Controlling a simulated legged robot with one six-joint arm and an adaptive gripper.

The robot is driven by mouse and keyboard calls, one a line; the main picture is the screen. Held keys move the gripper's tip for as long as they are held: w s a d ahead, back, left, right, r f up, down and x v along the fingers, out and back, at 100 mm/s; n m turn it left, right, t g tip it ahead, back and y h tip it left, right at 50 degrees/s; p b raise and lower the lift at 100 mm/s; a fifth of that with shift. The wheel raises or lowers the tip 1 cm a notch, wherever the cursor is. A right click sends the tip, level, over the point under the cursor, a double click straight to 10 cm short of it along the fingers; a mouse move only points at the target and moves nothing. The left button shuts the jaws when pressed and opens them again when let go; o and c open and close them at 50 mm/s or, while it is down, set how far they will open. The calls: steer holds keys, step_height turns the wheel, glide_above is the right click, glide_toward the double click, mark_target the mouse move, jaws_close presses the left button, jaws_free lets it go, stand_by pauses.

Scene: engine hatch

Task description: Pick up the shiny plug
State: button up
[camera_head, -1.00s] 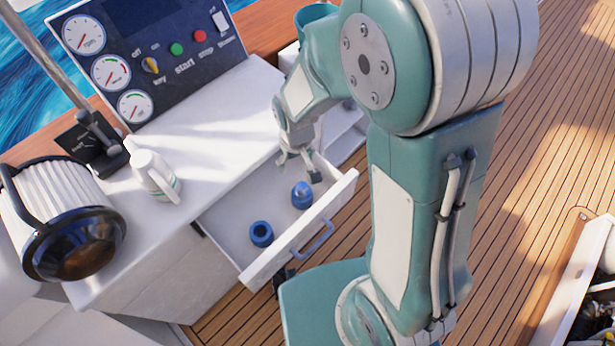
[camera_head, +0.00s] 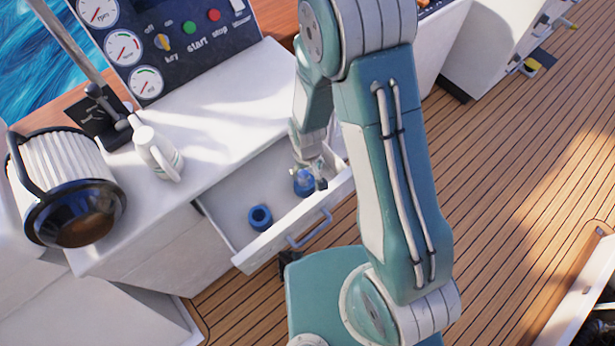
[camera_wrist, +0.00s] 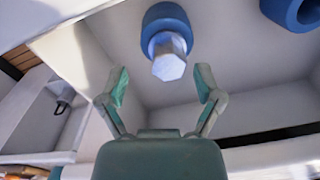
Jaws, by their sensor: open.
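The shiny plug (camera_head: 303,184) is blue with a bright metal hexagonal end and stands in the open white drawer (camera_head: 235,238). In the wrist view the plug (camera_wrist: 168,48) lies just beyond my fingertips, roughly centred between them. A second blue piece (camera_head: 260,217) with a dark hollow centre sits to its left in the drawer; part of it shows at the top right of the wrist view (camera_wrist: 296,12). My gripper (camera_wrist: 162,82) is open and empty. In the head view my gripper (camera_head: 309,172) is low over the plug and partly covers it.
On the white counter are a white bottle-like item (camera_head: 157,152) and a large ribbed filter-like cylinder (camera_head: 68,185). A gauge panel (camera_head: 170,45) rises behind. Wooden deck lies to the right.

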mark_target(303, 174)
steer(key=shift+a+f, duration=0.2)
steer(key=shift+f, duration=0.4)
steer(key=shift+a+f, duration=0.2)
steer(key=shift+f, duration=0.4)
steer(key=shift+a+f, duration=0.3)
steer(key=shift+a, duration=0.1)
steer(key=shift+d, duration=0.2)
steer(key=shift+c, duration=0.7)
steer(key=shift+d, duration=0.35)
steer(key=c, duration=1)
steer(key=shift+a, duration=0.1)
jaws_close()
steer(key=shift+a, duration=0.25)
steer(key=shift+r, duration=0.15)
steer(key=shift+d+r, duration=0.1)
steer(key=shift+r, duration=0.55)
step_height(303, 174, up, 9)
steer(key=shift+f, duration=0.2)
